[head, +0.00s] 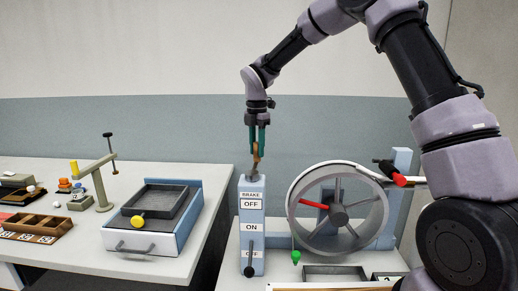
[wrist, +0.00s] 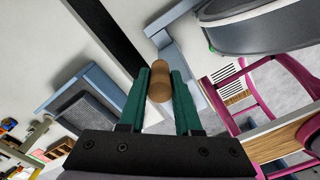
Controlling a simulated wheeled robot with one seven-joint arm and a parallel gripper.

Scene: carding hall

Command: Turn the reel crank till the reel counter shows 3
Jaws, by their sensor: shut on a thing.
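My gripper (head: 257,152) hangs above the brake post (head: 252,215). It is shut on a brown, rounded wooden piece (head: 256,158), which shows between the green fingers in the wrist view (wrist: 159,84). The large grey spoked reel (head: 338,208) stands to the right, apart from my gripper. A red bar (head: 309,205) shows inside its rim, and a red handle (head: 399,180) on a dark part sits at its upper right. I cannot tell which belongs to the crank. A counter-like plate (head: 388,278) at the lower right is cut off; its figure is unclear.
The brake post carries a black lever (head: 249,258) hanging low. A green knob (head: 296,257) is by the reel's lower left. The left table holds a drawer box (head: 150,240) with a grey tray, a beige stand (head: 100,185) and a wooden compartment tray (head: 38,224). A gap separates the tables.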

